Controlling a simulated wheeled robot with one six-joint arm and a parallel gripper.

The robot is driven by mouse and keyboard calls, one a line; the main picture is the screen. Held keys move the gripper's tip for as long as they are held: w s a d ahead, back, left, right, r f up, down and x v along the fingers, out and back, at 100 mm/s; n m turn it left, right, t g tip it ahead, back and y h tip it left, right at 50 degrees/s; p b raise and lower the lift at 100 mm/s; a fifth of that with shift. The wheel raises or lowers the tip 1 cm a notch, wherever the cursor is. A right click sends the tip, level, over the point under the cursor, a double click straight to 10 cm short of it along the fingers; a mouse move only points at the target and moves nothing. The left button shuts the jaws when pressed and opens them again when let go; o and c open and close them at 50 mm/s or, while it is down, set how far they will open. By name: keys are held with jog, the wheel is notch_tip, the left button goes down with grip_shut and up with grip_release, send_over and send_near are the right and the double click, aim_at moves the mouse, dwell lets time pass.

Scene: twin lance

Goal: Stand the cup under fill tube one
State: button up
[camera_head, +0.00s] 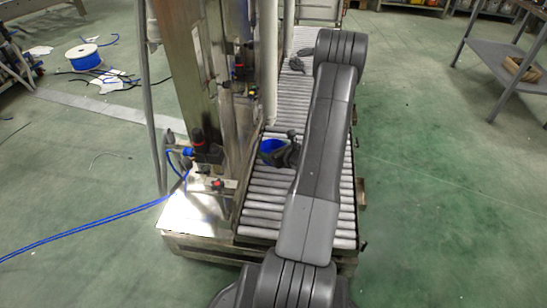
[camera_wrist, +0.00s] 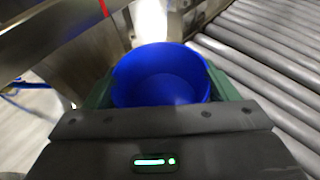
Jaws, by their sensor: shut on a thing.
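A blue cup (camera_head: 271,145) is at the left side of the roller conveyor in the head view. In the wrist view the cup (camera_wrist: 160,78) shows its open top, and its inside looks empty. My gripper (camera_head: 284,153) is shut on the cup, with a green finger on each side of it in the wrist view (camera_wrist: 161,92). A white vertical tube (camera_head: 268,65) comes down just behind the cup in the head view. Another white tube (camera_head: 289,25) stands farther back. I cannot tell which is tube one, or whether the cup touches the rollers.
A steel filling frame (camera_head: 188,70) with valves stands close on the left. A grey shelf table (camera_head: 500,60) is at the right. Green floor is clear between.

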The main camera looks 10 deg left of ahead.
jog(key=shift+f+b, duration=0.7)
jog(key=shift+f, duration=1.05)
jog(key=shift+f, duration=0.15)
jog(key=o, duration=1)
jog(key=shift+r, duration=0.2)
jog(key=p+v, duration=0.2)
jog(key=v, duration=0.9)
jog(key=shift+s+d+r, duration=0.2)
jog(key=shift+s+d, duration=0.05)
jog(key=shift+s, duration=0.05)
jog(key=shift+w, duration=0.1)
